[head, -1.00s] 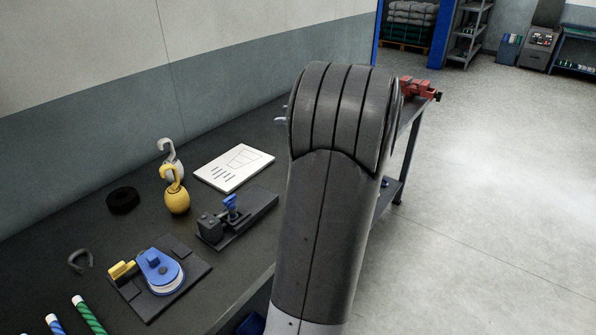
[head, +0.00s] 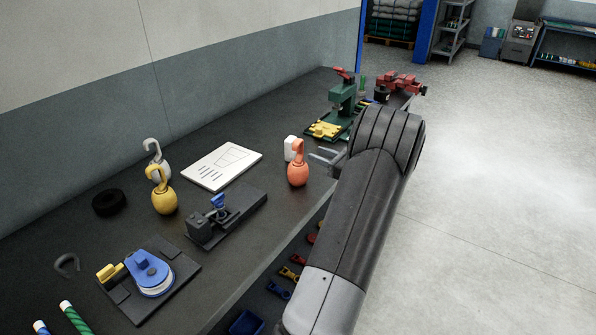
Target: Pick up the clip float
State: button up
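Three round floats with hook-shaped clips stand on the dark bench. The orange float (head: 298,174) stands near the bench's front edge, in front of a small white object (head: 290,148). The yellow float (head: 164,202) and the pale grey float (head: 158,166) stand together further left, the yellow partly covering the grey. Which one is the clip float I cannot tell. My gripper (head: 315,157) is just right of the orange float, with its two fingers pointing left. The fingers look spread, with nothing seen between them. My arm hides part of the gripper.
A green press (head: 343,100) and a red vise (head: 400,82) stand at the bench's far end. A white sheet (head: 222,166), a black fixture (head: 228,215), a black ring (head: 109,203) and a blue device (head: 150,272) lie on the bench. Tools hang below its front edge.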

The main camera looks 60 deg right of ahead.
aim_at(298, 149)
jog(key=w, duration=0.7)
jog(key=shift+w+a+f, duration=0.3)
jog(key=shift+a, duration=0.05)
jog(key=shift+w, duration=0.45)
jog(key=shift+c, duration=0.3)
grip_shut()
